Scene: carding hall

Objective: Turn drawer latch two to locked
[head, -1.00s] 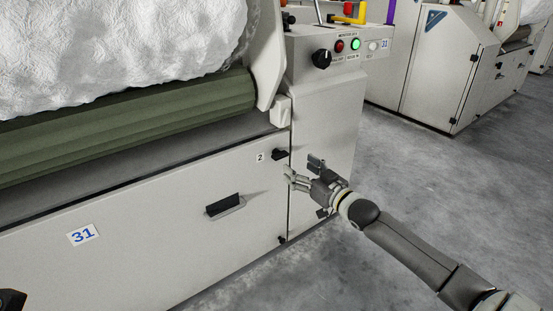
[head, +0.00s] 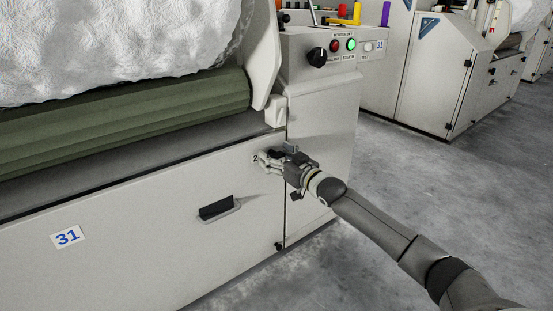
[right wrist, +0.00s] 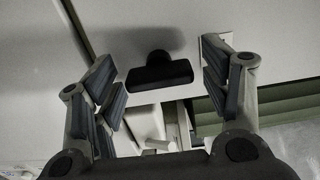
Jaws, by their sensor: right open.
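Drawer latch two, a small black knob with a bar-shaped grip (right wrist: 160,74), sits on the pale drawer front (head: 130,215) beside a label "2" (head: 255,158). In the head view my right gripper (head: 271,158) is at the latch and hides most of it. The label is partly covered by a fingertip. In the right wrist view the latch stands between the spread fingers, with a gap on each side. Its bar lies nearly level across that picture, tilted slightly. My right gripper is open and holds nothing. My left gripper is not in view.
A black recessed drawer handle (head: 219,208) is left of and below my right gripper. A small black fitting (head: 279,246) is low on the panel edge. A green roller (head: 120,122) and white fibre (head: 110,40) are above. Grey floor (head: 440,170) is clear at right.

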